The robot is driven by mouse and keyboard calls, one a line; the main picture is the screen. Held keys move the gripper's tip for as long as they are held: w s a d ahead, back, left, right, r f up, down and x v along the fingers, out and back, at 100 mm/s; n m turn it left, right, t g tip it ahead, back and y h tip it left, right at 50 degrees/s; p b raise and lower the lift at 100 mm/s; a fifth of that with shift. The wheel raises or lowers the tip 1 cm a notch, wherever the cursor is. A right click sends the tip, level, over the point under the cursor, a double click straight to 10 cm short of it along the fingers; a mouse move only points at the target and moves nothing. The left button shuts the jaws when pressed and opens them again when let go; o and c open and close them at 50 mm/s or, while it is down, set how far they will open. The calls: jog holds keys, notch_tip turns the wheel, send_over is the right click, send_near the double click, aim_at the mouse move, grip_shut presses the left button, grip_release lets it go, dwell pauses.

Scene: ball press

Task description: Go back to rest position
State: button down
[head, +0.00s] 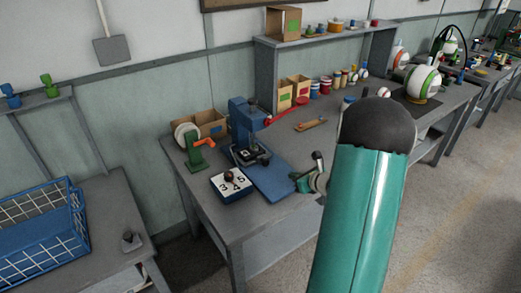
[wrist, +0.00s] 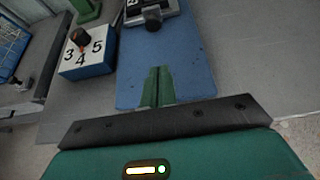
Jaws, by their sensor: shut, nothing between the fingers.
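My gripper (head: 297,181) is at the right edge of the blue press plate in the head view, partly hidden by my teal arm. In the wrist view its green fingers (wrist: 158,86) are together with nothing between them, over the blue plate (wrist: 192,72). The blue press (head: 243,122) stands at the back of the plate (head: 275,180). The wrist view shows only the press's dark lower part (wrist: 152,12). No ball is in the fingers.
A blue dial box (head: 231,186) numbered 3, 4, 5 sits left of the plate. A green stand with an orange handle (head: 198,150) is behind it. A shelf (head: 325,36) rises behind the workbench (head: 265,215). A blue wire basket (head: 40,225) is far left.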

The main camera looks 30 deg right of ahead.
jog(key=s+a+r+n+g+y, duration=0.1)
jog(key=a+r+n+g+y, duration=0.1)
jog(key=a+r+n, duration=0.55)
jog(key=s+a+r+n+g+y, duration=0.15)
jog(key=a+n, duration=0.25)
jog(key=a, duration=0.6)
jog(key=s+a+r+n+g+y, duration=0.1)
jog(key=a+r+n+g+y, duration=0.1)
jog(key=a+r+n, duration=0.55)
jog(key=s+a+r+n+h, duration=0.2)
jog(key=s+a+n+h, duration=0.1)
jog(key=s+n, duration=0.5)
jog(key=s+a+r+n+g+h, duration=0.1)
jog(key=s+a+r+n+h, duration=0.2)
jog(key=s+a+n, duration=0.3)
jog(key=s+n, duration=0.2)
jog(key=s, duration=0.1)
jog(key=shift+s+a, duration=0.15)
jog(key=shift+a, duration=0.05)
